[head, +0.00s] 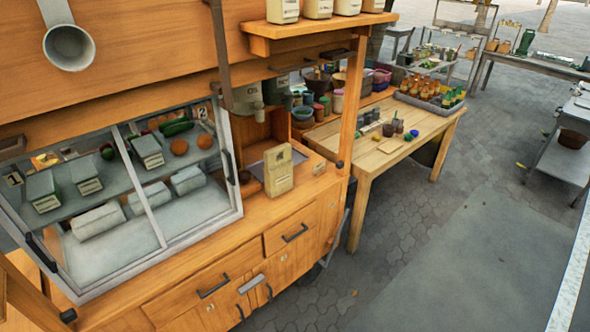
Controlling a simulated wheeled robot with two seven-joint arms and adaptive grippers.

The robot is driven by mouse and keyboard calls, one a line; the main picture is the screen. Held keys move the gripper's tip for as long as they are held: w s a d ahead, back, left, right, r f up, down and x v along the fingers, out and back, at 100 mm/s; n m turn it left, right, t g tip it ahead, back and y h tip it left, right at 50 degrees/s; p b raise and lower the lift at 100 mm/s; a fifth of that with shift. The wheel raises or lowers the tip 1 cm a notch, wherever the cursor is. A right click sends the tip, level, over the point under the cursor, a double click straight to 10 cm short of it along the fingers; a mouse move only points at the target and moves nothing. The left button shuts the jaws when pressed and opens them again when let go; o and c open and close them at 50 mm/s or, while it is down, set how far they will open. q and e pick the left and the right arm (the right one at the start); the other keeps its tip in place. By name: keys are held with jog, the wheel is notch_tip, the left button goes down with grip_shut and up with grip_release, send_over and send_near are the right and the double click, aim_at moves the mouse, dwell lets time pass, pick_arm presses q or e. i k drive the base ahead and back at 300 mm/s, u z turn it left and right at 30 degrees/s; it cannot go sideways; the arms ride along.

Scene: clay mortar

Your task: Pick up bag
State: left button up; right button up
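A beige, upright bag-like package (278,172) with small dark print on its front stands on the wooden cart's counter, near the cart's right end. I take it to be the bag, though it could be a carton. Nothing holds it, and its front is in plain view. Neither my left nor my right gripper shows in the head view.
A glass display case (130,190) with packets and vegetables fills the cart's left side. A shelf (310,30) with containers overhangs the counter. Behind the package are bowls and cups. A wooden table (390,150) with a bottle tray (430,107) stands right. The paved floor (450,240) is clear.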

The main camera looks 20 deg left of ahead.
aim_at(278, 171)
jog(key=u, duration=0.2)
jog(key=i, duration=0.7)
jog(key=u, duration=1.1)
jog(key=i, duration=0.65)
jog(key=u, duration=0.7)
